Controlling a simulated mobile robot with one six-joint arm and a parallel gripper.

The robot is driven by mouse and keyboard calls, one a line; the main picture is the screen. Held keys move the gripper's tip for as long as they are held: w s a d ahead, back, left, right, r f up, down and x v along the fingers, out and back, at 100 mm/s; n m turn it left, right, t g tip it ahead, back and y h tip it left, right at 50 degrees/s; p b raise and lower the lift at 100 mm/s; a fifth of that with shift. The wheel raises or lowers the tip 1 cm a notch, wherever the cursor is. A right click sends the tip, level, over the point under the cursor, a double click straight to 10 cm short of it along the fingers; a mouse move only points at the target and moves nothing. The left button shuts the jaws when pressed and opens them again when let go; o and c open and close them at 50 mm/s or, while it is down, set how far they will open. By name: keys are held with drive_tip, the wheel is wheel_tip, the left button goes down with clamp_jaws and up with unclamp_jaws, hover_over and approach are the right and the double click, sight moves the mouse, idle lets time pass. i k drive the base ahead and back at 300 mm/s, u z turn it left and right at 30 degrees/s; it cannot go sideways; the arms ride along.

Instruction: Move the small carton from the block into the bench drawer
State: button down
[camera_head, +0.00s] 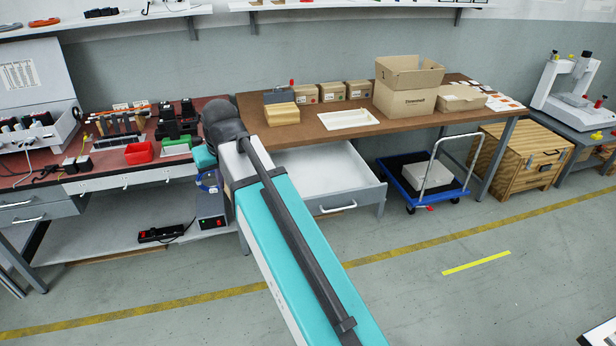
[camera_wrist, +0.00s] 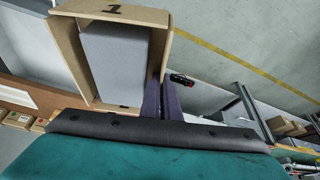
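The small carton (camera_wrist: 157,50) is an open tan box marked "1" with a grey block (camera_wrist: 113,62) inside. It is close up in the wrist view and hidden behind my arm in the head view. My gripper (camera_wrist: 162,98) has its two dark fingers close together, one on each side of the carton's wall, and looks shut on it. The wooden block (camera_head: 282,114) sits on the brown bench (camera_head: 345,130) with nothing on top. The bench drawer (camera_head: 315,172) is pulled open, white and empty where visible. My arm covers its left part.
A white tray (camera_head: 347,119), several small cartons (camera_head: 331,92) and a large open carton (camera_head: 408,103) stand on the bench. A blue trolley (camera_head: 405,182) stands right of the drawer. The left bench (camera_head: 105,160) is cluttered. The floor in front is clear.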

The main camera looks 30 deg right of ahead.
sight(323, 185)
drive_tip(key=u, duration=0.65)
drive_tip(key=i, duration=1.5)
